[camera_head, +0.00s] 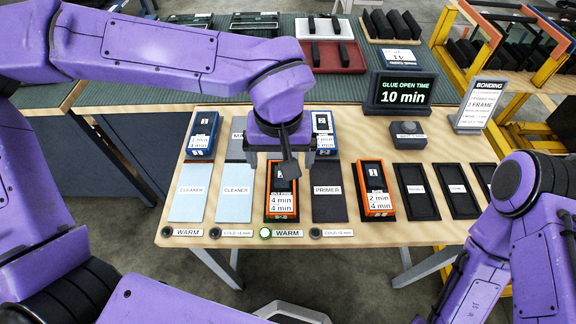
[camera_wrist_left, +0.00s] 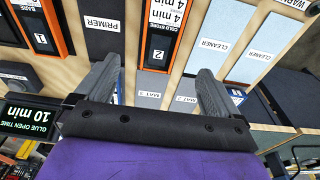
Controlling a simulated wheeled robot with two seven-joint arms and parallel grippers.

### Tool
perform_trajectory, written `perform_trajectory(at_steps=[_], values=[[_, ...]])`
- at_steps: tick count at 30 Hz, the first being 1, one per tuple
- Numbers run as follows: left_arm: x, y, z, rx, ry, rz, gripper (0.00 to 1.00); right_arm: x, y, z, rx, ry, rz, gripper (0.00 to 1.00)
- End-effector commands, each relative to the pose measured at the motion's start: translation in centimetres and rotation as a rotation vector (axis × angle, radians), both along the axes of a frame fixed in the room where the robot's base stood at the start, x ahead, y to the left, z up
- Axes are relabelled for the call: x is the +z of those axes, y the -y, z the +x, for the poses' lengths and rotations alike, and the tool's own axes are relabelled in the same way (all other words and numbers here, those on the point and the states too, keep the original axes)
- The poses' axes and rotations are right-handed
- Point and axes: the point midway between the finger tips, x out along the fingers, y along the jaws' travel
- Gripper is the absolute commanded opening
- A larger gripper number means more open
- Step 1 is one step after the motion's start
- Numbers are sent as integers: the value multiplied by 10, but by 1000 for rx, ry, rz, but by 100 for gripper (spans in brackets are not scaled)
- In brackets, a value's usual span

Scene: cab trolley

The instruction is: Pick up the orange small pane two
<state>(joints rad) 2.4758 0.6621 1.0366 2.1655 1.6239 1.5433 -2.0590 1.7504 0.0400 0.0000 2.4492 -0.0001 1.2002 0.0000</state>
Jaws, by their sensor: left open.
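The orange small pane two (camera_head: 282,203), a black pane case with orange edges and a white label, lies on the wooden table behind the lit WARM button, between a cleaner pad and the primer pad. It shows in the left wrist view (camera_wrist_left: 158,32) with a "2" tag on its near end. My left gripper (camera_head: 281,158) is above the far end of this pane, covering part of it in the head view. In the left wrist view the left gripper (camera_wrist_left: 156,82) has its fingers spread and empty, apart from the pane. My right arm shows at right; its gripper is out of view.
Another orange pane (camera_head: 376,190), tagged 1, lies to the right of the dark primer pad (camera_head: 328,192). Blue panes (camera_head: 203,135) stand farther back. Light blue cleaner pads (camera_head: 235,190) lie left. Black empty trays (camera_head: 417,190) and a glue timer sign (camera_head: 402,94) are at right.

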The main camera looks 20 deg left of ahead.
Motion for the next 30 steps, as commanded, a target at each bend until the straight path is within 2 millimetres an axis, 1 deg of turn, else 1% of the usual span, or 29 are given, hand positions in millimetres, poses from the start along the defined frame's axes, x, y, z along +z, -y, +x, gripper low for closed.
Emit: perform_trajectory(at_steps=[3,6,11,15,18,21,26,27,29,30], values=[[-23,-3,0,-2,-6,0,96,-5,0,-1,-1,-2,0,0],[-41,-4,3,2,-7,1,96,-8,0,-1,0,-2,0,0],[-59,-4,5,3,-6,2,96,-11,0,-1,0,-2,0,0],[-86,-2,8,2,-6,2,96,-16,0,-1,0,-1,0,0],[-99,-3,10,2,-5,2,96,-18,0,-1,0,-1,0,0],[-103,-3,11,1,-2,0,96,-18,0,-1,0,-1,0,0],[-102,-2,11,1,-2,0,96,-17,0,-1,0,-1,0,0],[-102,-2,11,1,-2,0,83,-17,0,-1,0,-1,0,0],[-102,-2,11,1,-2,0,63,-17,0,-1,0,-1,0,0],[-102,-2,11,1,-2,0,50,-17,0,-1,0,-1,0,0]])
